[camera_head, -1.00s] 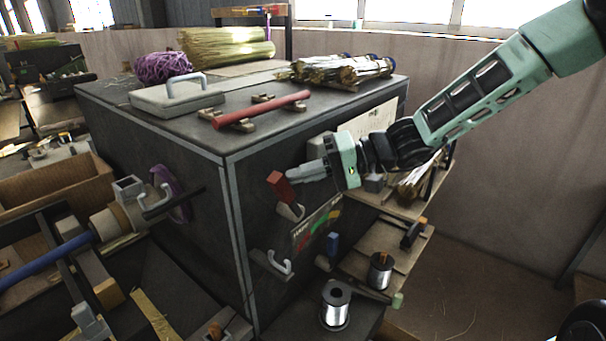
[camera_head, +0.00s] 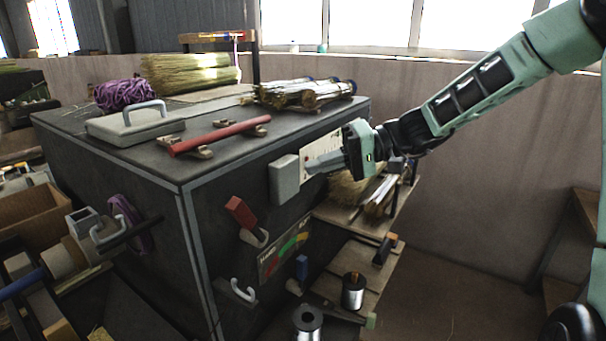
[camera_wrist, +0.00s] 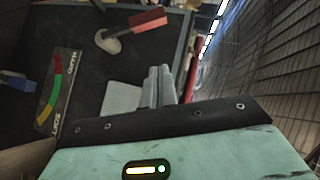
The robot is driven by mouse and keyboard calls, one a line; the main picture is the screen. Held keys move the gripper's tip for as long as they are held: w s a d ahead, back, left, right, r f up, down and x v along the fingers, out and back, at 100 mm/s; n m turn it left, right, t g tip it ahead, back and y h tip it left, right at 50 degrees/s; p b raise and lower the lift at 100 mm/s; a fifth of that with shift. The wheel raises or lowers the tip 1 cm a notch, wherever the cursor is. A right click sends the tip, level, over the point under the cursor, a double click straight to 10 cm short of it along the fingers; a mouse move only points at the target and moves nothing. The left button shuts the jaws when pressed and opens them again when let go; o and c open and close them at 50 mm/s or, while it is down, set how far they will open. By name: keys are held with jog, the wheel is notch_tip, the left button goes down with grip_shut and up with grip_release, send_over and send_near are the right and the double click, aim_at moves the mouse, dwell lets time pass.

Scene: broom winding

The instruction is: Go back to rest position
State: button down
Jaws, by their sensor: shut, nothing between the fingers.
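My gripper (camera_head: 324,161) is shut and empty in the head view, at the right side of the dark workbench cabinet (camera_head: 120,204). Its fingers point left, near a grey box (camera_head: 284,180) on the cabinet's side. I cannot tell whether they touch it. In the wrist view the two fingers (camera_wrist: 159,86) lie together, with a grey block (camera_wrist: 121,99) beside them. The red-handled lever (camera_head: 241,212) on the cabinet's side is apart from the gripper. It also shows at the top of the wrist view (camera_wrist: 148,21).
The cabinet top holds a red bar handle (camera_head: 218,137), a grey lidded piece (camera_head: 135,126), purple cord (camera_head: 124,94) and straw bundles (camera_head: 190,74). Wire spools (camera_head: 353,291) stand on low wooden shelves at the right. Open floor (camera_head: 450,300) lies right of the shelves.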

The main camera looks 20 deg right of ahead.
jog(key=shift+d, duration=0.15)
dwell(0.4)
jog(key=s+a+f+n+g+h, duration=0.3)
jog(key=s+a+f+g+h, duration=0.3)
jog(key=s+a, duration=0.55)
jog(key=s+d+f+n+t+h, duration=0.1)
jog(key=s+h, duration=0.3)
jog(key=s, duration=0.4)
jog(key=s+d+f+n+t+h, duration=0.1)
jog(key=s+h, duration=0.3)
jog(key=s, duration=0.4)
jog(key=shift+s+f+n+t, duration=0.3)
jog(key=shift+f+n+t, duration=0.35)
jog(key=shift+f, duration=0.2)
